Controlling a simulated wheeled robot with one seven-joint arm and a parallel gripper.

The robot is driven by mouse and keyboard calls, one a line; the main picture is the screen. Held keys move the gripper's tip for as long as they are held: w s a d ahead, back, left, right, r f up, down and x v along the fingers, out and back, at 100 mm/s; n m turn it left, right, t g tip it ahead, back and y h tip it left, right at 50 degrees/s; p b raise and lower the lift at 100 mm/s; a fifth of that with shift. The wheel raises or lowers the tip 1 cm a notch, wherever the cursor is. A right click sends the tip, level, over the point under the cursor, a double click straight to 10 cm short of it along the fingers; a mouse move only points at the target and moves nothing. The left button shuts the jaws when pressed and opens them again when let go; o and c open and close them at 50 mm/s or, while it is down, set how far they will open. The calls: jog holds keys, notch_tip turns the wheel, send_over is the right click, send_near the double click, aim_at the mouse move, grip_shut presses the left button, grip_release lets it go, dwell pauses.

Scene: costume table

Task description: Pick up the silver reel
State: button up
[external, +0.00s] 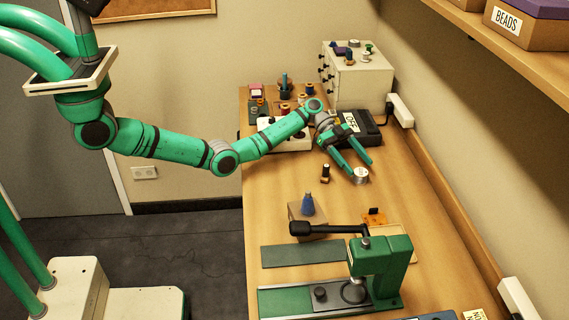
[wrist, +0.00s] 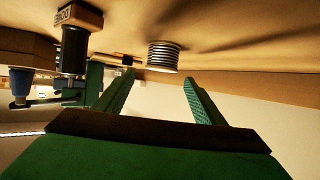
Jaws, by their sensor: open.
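The silver reel (external: 361,176) stands on the wooden table, just off the fingertips of my gripper (external: 359,167) in the external view. In the wrist view the ribbed silver reel (wrist: 163,57) shows just past the fingertips, roughly between them sideways and above them in the picture. My gripper (wrist: 158,77) is open and empty, with its two green fingers spread. The reel does not appear to be held; whether a finger touches it I cannot tell.
A small dark post (external: 325,173) stands left of the reel; a dark cylinder (wrist: 75,48) with a "DONE" label shows in the wrist view. A blue cone (external: 307,204) and green press (external: 380,265) stand nearer the front. A black box (external: 369,137) lies behind.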

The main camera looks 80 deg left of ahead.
aim_at(361, 172)
jog(key=f, duration=0.1)
jog(key=d+f, duration=0.1)
jog(key=f, duration=0.1)
jog(key=shift+w+d, duration=0.25)
jog(key=shift+w, duration=0.15)
jog(key=shift+w+d+f, duration=0.3)
jog(key=shift+d, duration=0.15)
jog(key=shift+c, duration=0.4)
jog(key=c, duration=1.1)
jog(key=shift+r, duration=0.1)
